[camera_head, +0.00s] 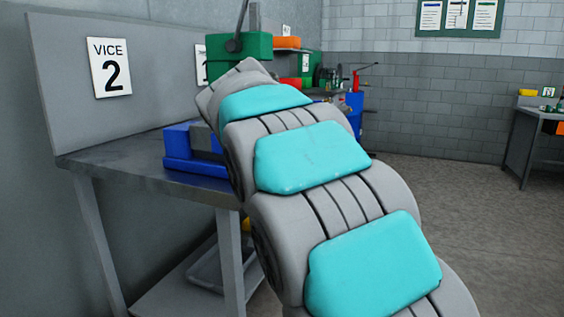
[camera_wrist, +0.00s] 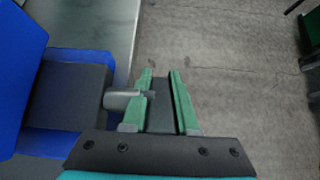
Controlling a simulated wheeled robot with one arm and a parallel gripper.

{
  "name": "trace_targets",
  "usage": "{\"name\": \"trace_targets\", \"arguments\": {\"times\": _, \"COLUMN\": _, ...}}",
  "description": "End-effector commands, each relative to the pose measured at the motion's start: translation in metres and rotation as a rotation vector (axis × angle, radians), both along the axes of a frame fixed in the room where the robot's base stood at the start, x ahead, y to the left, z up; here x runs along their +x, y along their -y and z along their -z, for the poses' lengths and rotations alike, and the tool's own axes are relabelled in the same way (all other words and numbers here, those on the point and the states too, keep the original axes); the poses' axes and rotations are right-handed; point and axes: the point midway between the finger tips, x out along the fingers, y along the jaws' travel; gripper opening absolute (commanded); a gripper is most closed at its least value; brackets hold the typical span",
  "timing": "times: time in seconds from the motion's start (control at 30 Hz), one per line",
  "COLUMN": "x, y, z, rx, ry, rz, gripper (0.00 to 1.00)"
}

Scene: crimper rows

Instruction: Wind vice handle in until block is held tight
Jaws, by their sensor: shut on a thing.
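The blue vice (camera_head: 180,150) sits on the metal bench (camera_head: 130,170) below the "VICE 2" sign (camera_head: 108,66). It also fills the left of the wrist view (camera_wrist: 18,70), with a dark grey part (camera_wrist: 72,95) and a short grey screw end (camera_wrist: 122,98) pointing toward my gripper. My gripper (camera_wrist: 162,85) has green fingers, shut on the dark vice handle (camera_wrist: 161,108) between them, just beyond the bench edge. In the head view my arm hides the gripper, the handle and part of the vice. I cannot make out the block or the jaw gap.
A green machine (camera_head: 235,50) with a black lever stands farther along, with orange and red items beyond. A grey tray (camera_head: 205,265) lies on the bench's lower shelf. Another bench (camera_head: 525,140) stands at the far right. The floor (camera_head: 455,190) between is clear.

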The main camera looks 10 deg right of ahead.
Motion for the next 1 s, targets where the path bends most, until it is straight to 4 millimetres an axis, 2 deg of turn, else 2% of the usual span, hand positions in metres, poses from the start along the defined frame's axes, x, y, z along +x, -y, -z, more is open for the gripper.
{"name": "trace_targets", "arguments": {"times": 0.43, "x": -0.0028, "y": -0.0034, "z": 0.0063, "rx": 0.150, "ry": -0.206, "rz": 0.001, "gripper": 0.00}}
{"name": "trace_targets", "arguments": {"times": 1.0, "x": -0.0064, "y": -0.0059, "z": 0.0085, "rx": 0.255, "ry": -0.349, "rz": 0.000, "gripper": 0.00}}
